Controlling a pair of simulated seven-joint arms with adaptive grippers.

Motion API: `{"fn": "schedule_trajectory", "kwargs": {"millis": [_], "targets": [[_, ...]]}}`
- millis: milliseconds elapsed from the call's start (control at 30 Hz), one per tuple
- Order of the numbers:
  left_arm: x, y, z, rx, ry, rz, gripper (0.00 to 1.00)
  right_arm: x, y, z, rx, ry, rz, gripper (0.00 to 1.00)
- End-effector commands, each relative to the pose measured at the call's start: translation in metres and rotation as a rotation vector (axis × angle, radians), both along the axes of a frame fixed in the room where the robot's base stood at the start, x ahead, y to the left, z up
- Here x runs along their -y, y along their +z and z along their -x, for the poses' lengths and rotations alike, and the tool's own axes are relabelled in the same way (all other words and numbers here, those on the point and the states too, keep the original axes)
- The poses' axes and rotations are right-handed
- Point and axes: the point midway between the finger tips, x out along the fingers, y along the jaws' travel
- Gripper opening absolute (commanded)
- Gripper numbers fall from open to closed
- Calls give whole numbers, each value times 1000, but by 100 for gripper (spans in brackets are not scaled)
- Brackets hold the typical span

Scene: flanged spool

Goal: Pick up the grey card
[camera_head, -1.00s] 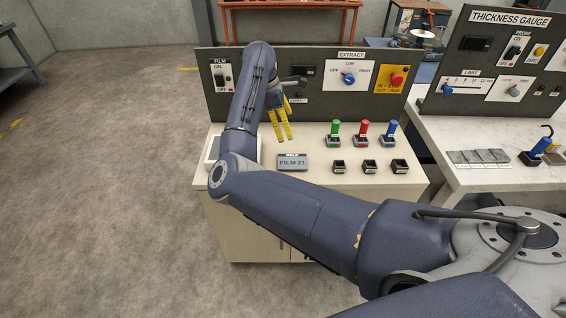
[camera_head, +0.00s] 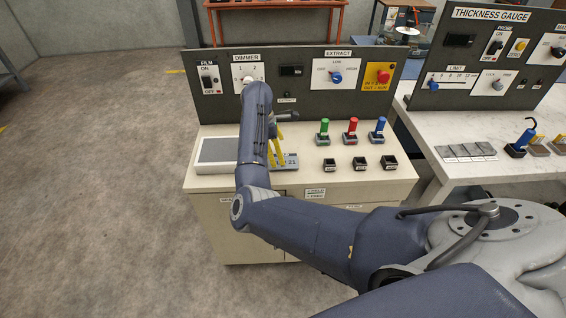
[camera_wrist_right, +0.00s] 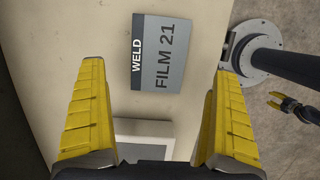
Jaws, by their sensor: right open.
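The grey card (camera_head: 291,161), with a dark WELD strip and "FILM 21" on it, lies flat on the cream bench top. In the head view it is partly hidden by my right arm and gripper. In the right wrist view the card (camera_wrist_right: 158,55) shows whole, ahead of and between the fingers, touching neither. My right gripper (camera_head: 275,160) is over the card; its yellow fingers (camera_wrist_right: 155,85) are spread wide with nothing between them. A small gripper with yellow tips (camera_wrist_right: 280,101), seemingly my left, shows at the right wrist view's edge; its opening is unclear.
A light panel (camera_head: 217,150) lies left of the card. Green (camera_head: 324,126), red (camera_head: 351,126) and blue (camera_head: 379,124) handles and black sockets (camera_head: 360,162) stand to its right. The switch panel (camera_head: 300,105) rises behind. A white table (camera_head: 470,185) is at the right.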

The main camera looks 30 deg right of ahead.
Motion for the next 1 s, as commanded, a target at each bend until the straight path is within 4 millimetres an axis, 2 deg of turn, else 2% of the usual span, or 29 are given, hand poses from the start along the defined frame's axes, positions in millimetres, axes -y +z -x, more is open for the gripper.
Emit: {"fn": "schedule_trajectory", "kwargs": {"millis": [167,500,900,1000], "targets": [[0,0,0,0,0,0,44,2,-8,1,-3,1,1,98],[0,0,0,0,0,0,44,13,-45,5,-4,2,1,98],[0,0,0,0,0,0,44,14,-52,6,-2,2,0,98],[0,0,0,0,0,0,44,14,-52,6,-2,2,0,87]]}}
